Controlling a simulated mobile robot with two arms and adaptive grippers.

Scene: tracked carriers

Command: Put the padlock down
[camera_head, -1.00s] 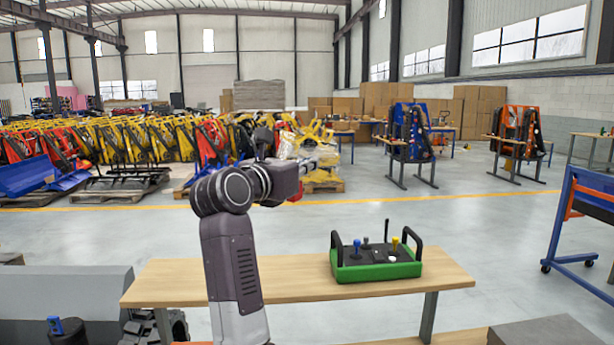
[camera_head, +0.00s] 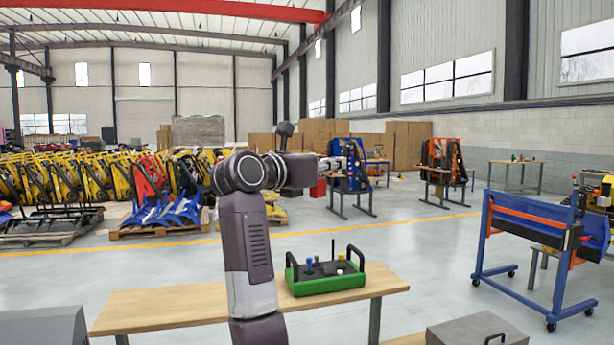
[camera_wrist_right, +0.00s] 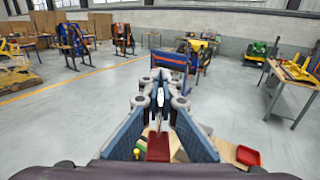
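My right gripper (camera_head: 338,166) is held up above and behind the workbench in the head view. In the right wrist view the right gripper (camera_wrist_right: 160,100) has its fingers drawn together around the padlock. The padlock has a red body (camera_wrist_right: 158,147) and a thin metal shackle between the fingers. In the head view the red padlock (camera_head: 318,188) shows just below the gripper, clear of any surface. My left gripper is not in view.
A wooden bench (camera_head: 160,306) stands in front, with a green control box (camera_head: 328,284) on its right part. A blue wheeled frame (camera_head: 530,240) stands at right, and a grey metal box (camera_head: 470,332) at lower right. A red tray (camera_wrist_right: 248,155) shows in the wrist view. Open floor lies beyond the bench.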

